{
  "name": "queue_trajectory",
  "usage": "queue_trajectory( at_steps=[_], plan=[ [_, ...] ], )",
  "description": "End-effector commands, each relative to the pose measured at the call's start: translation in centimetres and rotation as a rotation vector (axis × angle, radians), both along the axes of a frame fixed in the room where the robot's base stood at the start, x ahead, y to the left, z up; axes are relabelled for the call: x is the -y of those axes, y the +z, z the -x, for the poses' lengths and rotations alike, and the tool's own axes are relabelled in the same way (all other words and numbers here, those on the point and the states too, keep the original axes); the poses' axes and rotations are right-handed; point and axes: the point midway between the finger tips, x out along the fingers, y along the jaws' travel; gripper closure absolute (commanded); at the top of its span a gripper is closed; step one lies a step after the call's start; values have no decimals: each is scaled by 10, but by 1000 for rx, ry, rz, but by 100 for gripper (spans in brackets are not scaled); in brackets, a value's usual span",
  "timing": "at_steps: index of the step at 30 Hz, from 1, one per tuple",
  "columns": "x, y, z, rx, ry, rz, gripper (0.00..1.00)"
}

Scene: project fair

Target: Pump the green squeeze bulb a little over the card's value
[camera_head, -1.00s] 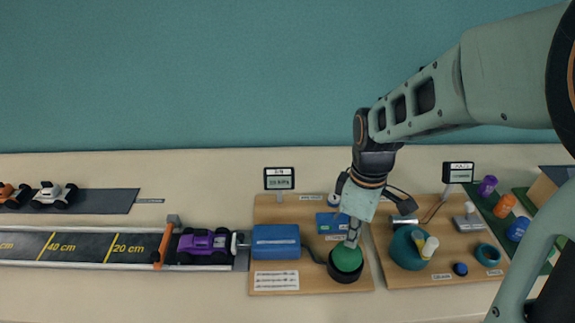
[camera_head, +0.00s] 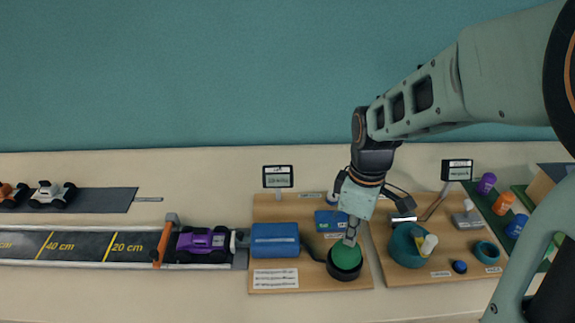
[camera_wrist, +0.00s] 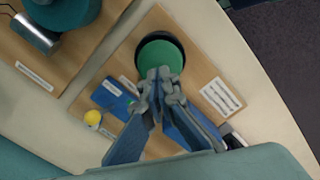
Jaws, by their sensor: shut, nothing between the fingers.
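The green squeeze bulb (camera_head: 346,254) sits in a black round holder on the wooden board (camera_head: 264,206). In the wrist view the bulb (camera_wrist: 159,58) shows as a green disc in a dark ring. My gripper (camera_head: 350,240) is shut and empty, pointing down at the bulb's top. In the wrist view its closed fingertips (camera_wrist: 160,75) overlap the bulb's near edge; I cannot tell whether they touch it. A small display (camera_head: 278,177) stands at the back of the board; its text is too small to read. A white card (camera_head: 276,278) with printed lines lies at the board's front left.
A blue box (camera_head: 275,240) joins the bulb by a dark hose. A purple car (camera_head: 203,244) stands on the marked track (camera_head: 80,246) behind an orange gate.

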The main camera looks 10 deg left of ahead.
Motion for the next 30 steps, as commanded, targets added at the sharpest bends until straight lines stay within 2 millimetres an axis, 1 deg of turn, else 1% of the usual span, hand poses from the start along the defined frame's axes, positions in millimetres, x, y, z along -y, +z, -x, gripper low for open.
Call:
queue_trajectory(
  at_steps=[3,24,30],
  plan=[
    [0,-7,0,-1,0,0,100],
    [0,-35,0,-1,0,1,100],
    [0,-33,1,-2,0,0,100]
  ],
)
